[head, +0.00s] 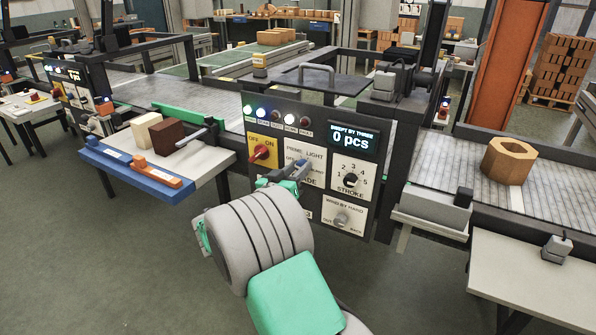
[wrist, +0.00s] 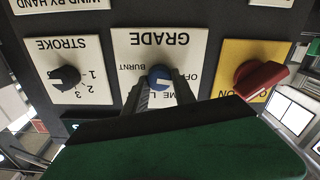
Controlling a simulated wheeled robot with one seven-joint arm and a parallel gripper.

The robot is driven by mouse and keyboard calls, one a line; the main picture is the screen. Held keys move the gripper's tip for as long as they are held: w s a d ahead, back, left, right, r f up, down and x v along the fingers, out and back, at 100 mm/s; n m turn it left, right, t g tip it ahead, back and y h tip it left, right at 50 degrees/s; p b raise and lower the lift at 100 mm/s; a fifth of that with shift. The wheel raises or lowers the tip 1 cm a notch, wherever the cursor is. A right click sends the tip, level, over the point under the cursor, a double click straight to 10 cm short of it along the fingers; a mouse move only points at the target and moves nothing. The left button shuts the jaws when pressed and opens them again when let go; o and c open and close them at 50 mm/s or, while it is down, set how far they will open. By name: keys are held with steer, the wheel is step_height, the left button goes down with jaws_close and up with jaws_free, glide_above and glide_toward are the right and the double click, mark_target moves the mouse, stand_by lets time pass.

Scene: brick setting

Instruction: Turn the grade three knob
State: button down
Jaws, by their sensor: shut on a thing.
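The blue GRADE knob (wrist: 159,77) sits on a white plate (wrist: 190,50) on the dark control panel. The wrist view shows the panel upside down. My gripper (wrist: 160,88) has its two fingers on either side of the knob, shut on it. The plate carries words such as BURNT, with others partly covered by my fingers; the knob's pointer direction cannot be told. In the head view my gripper (head: 296,175) reaches the panel from the front and hides part of the GRADE plate (head: 310,153) and most of the knob.
A red OFF/ON switch (head: 262,152) is left of the GRADE plate, a STROKE knob (head: 351,178) to its right, and a BRICK BY HAND-like knob plate (head: 343,219) below that. A display (head: 353,137) reads 0 pcs. A side table (head: 215,163) stands left.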

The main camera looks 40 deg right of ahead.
steer(key=m+b, duration=0.5)
steer(key=b, duration=0.6)
steer(key=m+b, duration=0.5)
steer(key=b, duration=0.6)
steer(key=shift+s+f, duration=0.15)
steer(key=shift+f, duration=0.05)
steer(key=shift+r+m, duration=0.1)
steer(key=shift+m, duration=0.2)
steer(key=c, duration=1)
jaws_free()
steer(key=shift+c, duration=0.2)
